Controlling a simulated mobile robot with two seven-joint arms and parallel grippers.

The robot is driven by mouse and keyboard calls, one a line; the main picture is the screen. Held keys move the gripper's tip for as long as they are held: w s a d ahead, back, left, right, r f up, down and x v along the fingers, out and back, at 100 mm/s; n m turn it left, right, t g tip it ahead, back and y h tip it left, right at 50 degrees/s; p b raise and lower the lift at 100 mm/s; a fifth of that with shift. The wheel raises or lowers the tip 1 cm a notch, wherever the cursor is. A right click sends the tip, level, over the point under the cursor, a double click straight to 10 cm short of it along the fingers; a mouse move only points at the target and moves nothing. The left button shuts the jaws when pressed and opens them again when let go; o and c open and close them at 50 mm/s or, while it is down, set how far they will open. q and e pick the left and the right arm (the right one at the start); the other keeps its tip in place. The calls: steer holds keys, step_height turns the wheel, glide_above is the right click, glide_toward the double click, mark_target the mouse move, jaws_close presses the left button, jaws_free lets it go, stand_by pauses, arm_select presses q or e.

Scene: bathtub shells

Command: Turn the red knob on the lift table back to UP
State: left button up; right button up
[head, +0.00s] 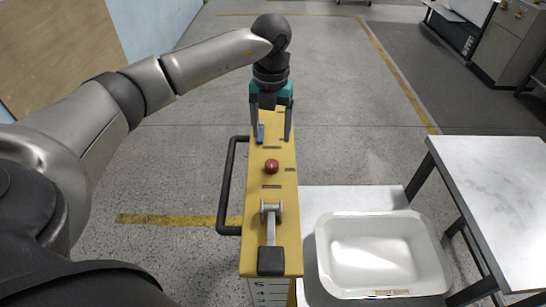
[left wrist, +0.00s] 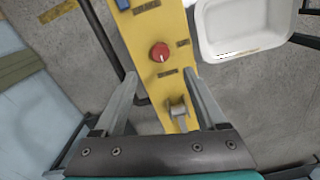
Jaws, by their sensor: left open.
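The red knob (head: 271,166) sits on the yellow top of the lift table's control post (head: 286,237). It also shows in the left wrist view (left wrist: 159,52). Small dark label plates lie around it, too small to read, and I cannot tell which one the knob points to. My left gripper (head: 272,138) is open and empty above the post. In the left wrist view the knob is ahead of the spread fingertips (left wrist: 161,78), untouched and not between them. My right gripper is not in view.
A grey lever (head: 271,220) with a black grip stands on the near part of the post, and a blue control (head: 260,132) on the far part. A black rail (head: 226,190) runs along the left. A white tub (head: 375,250) and marble-topped table (head: 500,195) stand right.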

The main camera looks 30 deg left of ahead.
mark_target(272, 162)
arm_select(q)
step_height(272, 162, down, 10)
steer(key=shift+r, duration=0.2)
steer(key=shift+w+f, duration=0.1)
steer(key=shift+f, duration=0.3)
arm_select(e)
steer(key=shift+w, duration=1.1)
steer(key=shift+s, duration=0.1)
arm_select(q)
jaws_close()
